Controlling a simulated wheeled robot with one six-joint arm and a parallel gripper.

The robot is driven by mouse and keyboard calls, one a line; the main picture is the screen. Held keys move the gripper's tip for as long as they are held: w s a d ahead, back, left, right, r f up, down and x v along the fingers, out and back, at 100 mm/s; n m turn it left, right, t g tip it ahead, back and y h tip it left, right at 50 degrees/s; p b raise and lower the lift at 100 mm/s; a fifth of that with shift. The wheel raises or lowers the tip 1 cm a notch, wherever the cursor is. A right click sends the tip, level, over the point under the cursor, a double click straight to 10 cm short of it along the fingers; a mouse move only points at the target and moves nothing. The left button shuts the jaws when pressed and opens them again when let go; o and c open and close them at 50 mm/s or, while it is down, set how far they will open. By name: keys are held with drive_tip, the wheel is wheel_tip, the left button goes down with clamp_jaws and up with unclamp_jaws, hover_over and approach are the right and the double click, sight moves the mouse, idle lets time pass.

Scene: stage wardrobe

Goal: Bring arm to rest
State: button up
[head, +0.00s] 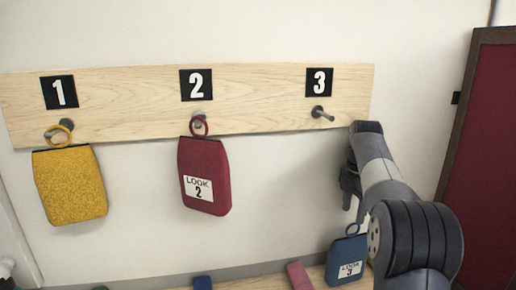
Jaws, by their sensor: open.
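My gripper (348,190) is at the right, dark and seen edge-on, partly hidden by my arm. It is open and hangs just above the ring of a blue bag (345,257). The blue bag has a "LOOK" label with a digit too blurred to read surely, and its right side is hidden by my arm. A yellow bag (70,185) hangs by its ring from the peg under number 1. A red bag (204,175) labelled "LOOK 2" hangs from the peg under number 2. The peg under number 3 (322,114) is bare.
A pale wooden board (260,95) with the pegs runs along the wall. A low ledge (235,281) at the bottom holds a pink item (299,276) and a blue item (203,282). A dark-framed red panel (488,160) stands at the right.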

sight(352, 236)
drive_tip(key=f, duration=0.3)
drive_tip(key=f+p, duration=0.1)
drive_tip(key=f, duration=0.5)
drive_tip(key=shift+s+d+f, duration=0.2)
drive_tip(key=shift+s+f, duration=0.2)
drive_tip(key=shift+w+r+p, duration=0.1)
drive_tip(key=shift+r+p, duration=0.05)
drive_tip(key=shift+p, duration=0.2)
drive_tip(key=shift+b, duration=0.3)
